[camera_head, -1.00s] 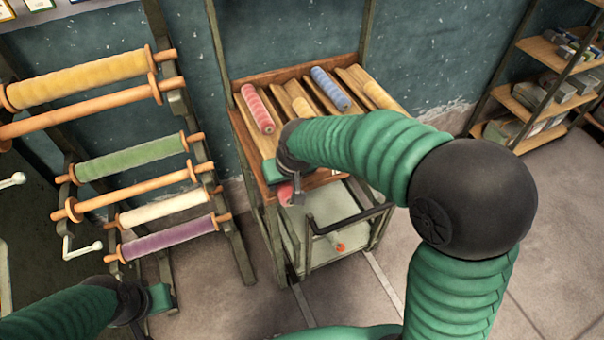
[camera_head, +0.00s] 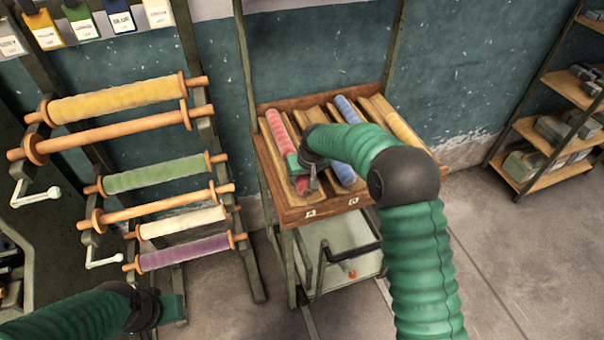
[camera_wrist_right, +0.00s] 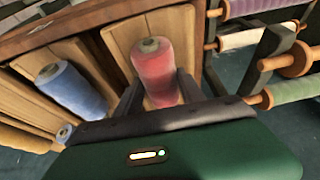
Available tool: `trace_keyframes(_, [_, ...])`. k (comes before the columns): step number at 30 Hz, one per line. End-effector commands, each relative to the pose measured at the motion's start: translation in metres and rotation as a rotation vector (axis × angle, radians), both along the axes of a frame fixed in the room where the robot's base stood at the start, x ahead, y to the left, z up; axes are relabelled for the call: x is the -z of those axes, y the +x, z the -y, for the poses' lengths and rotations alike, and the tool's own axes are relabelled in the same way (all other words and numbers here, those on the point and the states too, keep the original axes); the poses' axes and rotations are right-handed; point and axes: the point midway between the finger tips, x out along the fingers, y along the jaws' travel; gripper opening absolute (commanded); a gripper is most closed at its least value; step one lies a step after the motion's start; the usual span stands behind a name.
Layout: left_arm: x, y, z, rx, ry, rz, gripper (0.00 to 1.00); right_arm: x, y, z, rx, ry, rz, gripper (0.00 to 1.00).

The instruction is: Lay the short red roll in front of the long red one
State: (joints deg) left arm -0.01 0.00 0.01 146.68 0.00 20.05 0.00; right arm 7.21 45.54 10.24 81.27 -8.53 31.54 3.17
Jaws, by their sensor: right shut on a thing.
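The long red roll (camera_head: 278,130) lies in the leftmost channel of the wooden tray (camera_head: 292,215), towards its back. The short red roll (camera_head: 302,184) is in front of it, over the same channel near the front edge. My right gripper (camera_head: 308,180) is shut on this short roll; the right wrist view shows the short red roll (camera_wrist_right: 156,72) between the two fingers. I cannot tell whether it rests on the channel floor. The wrist partly hides the gap between the two red rolls. My left gripper (camera_head: 170,308) is low at the left, its fingers not clear.
A blue roll (camera_head: 348,108) lies at the back of another channel, with a shorter blue roll (camera_head: 343,173) in front. A yellow roll (camera_head: 402,130) lies further right. A rack with a purple roll (camera_head: 185,252) and several others stands left of the tray.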

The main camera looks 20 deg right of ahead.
Motion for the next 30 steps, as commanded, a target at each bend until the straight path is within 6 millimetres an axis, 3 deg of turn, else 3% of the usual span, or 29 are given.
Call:
trace_keyframes(12, [0.005,0.0,0.0,0.0,0.0,0.0,0.36,0.008,0.0,0.0,0.0,0.0,0.001,0.01])
trace_keyframes(13, [0.004,0.0,0.0,0.0,0.0,0.0,0.36,0.007,0.0,0.0,0.0,0.0,0.001,0.48])
trace_keyframes(17, [0.004,0.0,0.0,0.0,0.0,0.0,0.36,0.007,0.0,0.0,0.0,0.0,0.001,0.65])
trace_keyframes(26, [0.003,0.0,0.0,0.0,0.0,0.0,0.36,0.007,0.0,0.001,0.001,-0.001,-0.002,0.68])
trace_keyframes(30, [0.002,0.0,0.0,0.0,0.0,0.0,0.36,-0.009,-0.003,0.002,0.002,-0.001,0.001,0.68])
